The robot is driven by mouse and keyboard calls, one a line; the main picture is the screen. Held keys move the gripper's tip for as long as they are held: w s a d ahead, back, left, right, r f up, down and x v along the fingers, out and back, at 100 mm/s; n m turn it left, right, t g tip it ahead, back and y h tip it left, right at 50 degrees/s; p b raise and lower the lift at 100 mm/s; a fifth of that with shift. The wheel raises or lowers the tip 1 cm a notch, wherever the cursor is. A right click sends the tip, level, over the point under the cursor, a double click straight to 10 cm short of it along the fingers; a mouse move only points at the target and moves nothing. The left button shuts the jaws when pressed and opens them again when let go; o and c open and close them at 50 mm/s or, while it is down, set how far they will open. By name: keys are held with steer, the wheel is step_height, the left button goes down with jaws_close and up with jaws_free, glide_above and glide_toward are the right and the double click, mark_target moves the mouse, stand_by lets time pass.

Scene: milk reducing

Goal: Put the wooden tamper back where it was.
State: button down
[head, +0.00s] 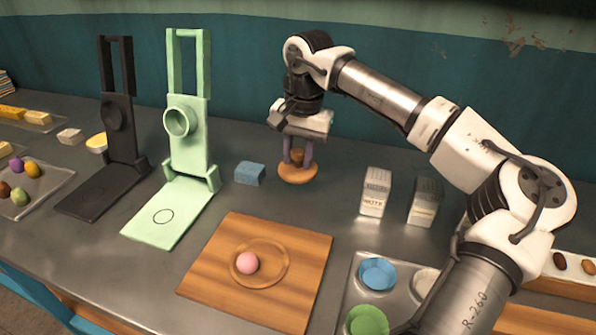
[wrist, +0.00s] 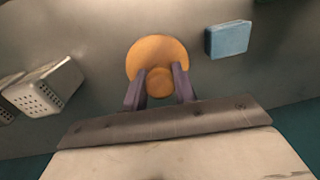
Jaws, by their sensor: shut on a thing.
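The wooden tamper (head: 298,174) is orange-brown with a round, wide base and a narrower knob on top. It is upright at the back of the grey counter, to the right of the blue block. My gripper (head: 297,158) points straight down and its two purple-grey fingers are shut on the tamper's knob. In the wrist view the tamper (wrist: 157,58) shows its disc base beyond the fingers, with the knob between the fingertips (wrist: 158,84). I cannot tell whether the base touches the counter.
A blue block (head: 250,173) lies left of the tamper. Green (head: 190,140) and black (head: 118,130) press stands are farther left. A wooden board (head: 262,300) with a pink ball (head: 247,263) lies in front, beside a tray of coloured dishes (head: 378,274).

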mark_target(298, 167)
steer(key=shift+f, duration=2.35)
steer(key=shift+f, duration=0.15)
steer(key=c, duration=1.1)
jaws_free()
steer(key=r, duration=0.8)
steer(key=d+r, duration=0.1)
steer(key=r, duration=0.3)
steer(key=shift+s+r, duration=0.15)
